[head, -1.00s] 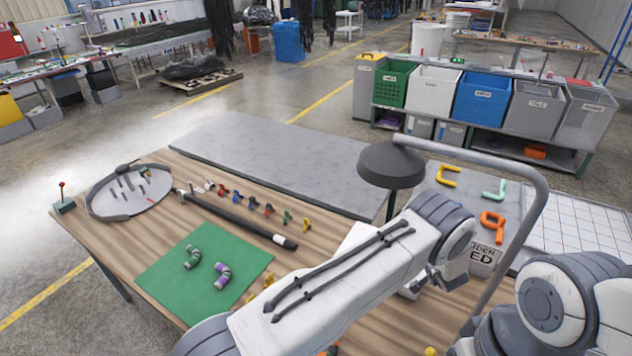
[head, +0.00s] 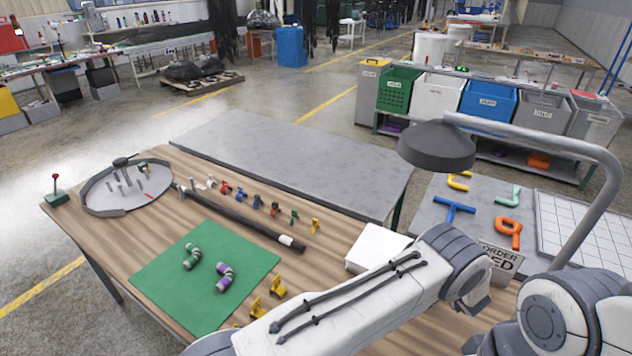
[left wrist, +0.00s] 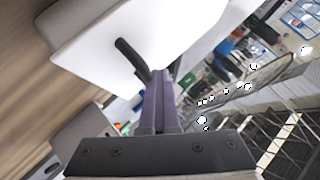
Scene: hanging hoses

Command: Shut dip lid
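A white box-like thing with a flat pale top (head: 380,243) stands at the table's right end, partly behind my left arm. I cannot tell for sure that it is the dip with its lid. In the left wrist view a white panel (left wrist: 130,30) fills the upper left, with a black rod-like handle (left wrist: 129,53) standing out from it. My left gripper (left wrist: 160,75) has its purple fingers together beside the handle's end. I cannot tell whether they touch it. The head view hides this gripper behind my arm. My right gripper is out of view.
A dark lamp-like head (head: 436,147) on a bent grey pipe (head: 560,150) hangs over the right side. A green mat (head: 205,275) carries two hose pieces. Coloured clips (head: 257,202) and a black hose (head: 240,218) lie on the table. A grey slab (head: 290,165) is clear.

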